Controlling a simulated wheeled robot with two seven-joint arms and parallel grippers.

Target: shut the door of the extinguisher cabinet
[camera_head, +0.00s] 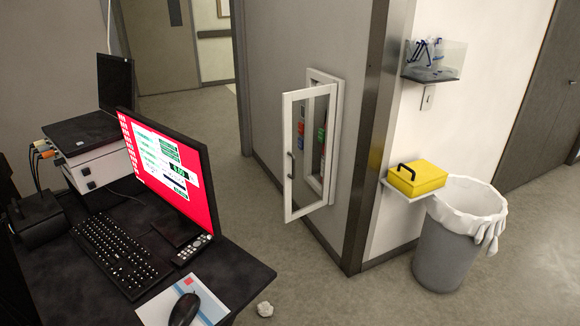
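The extinguisher cabinet (333,140) is set in the grey wall near the middle of the head view. It has a white frame. Its white-framed door (290,204) stands open, swung out from the wall, and has a clear pane. A small dark handle (290,165) is on the left side of the door. Red and green items show through the pane and opening, but I cannot make out an extinguisher clearly. Neither of my grippers is in view.
A black desk (236,268) with a red-screened monitor (168,165) and keyboard (119,254) fills the left. A metal-edged wall corner (372,140) stands right of the cabinet. Beyond it are a yellow box (425,177) and a lined bin (446,250). Floor (255,210) before the cabinet is clear; crumpled paper (265,309) lies nearer.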

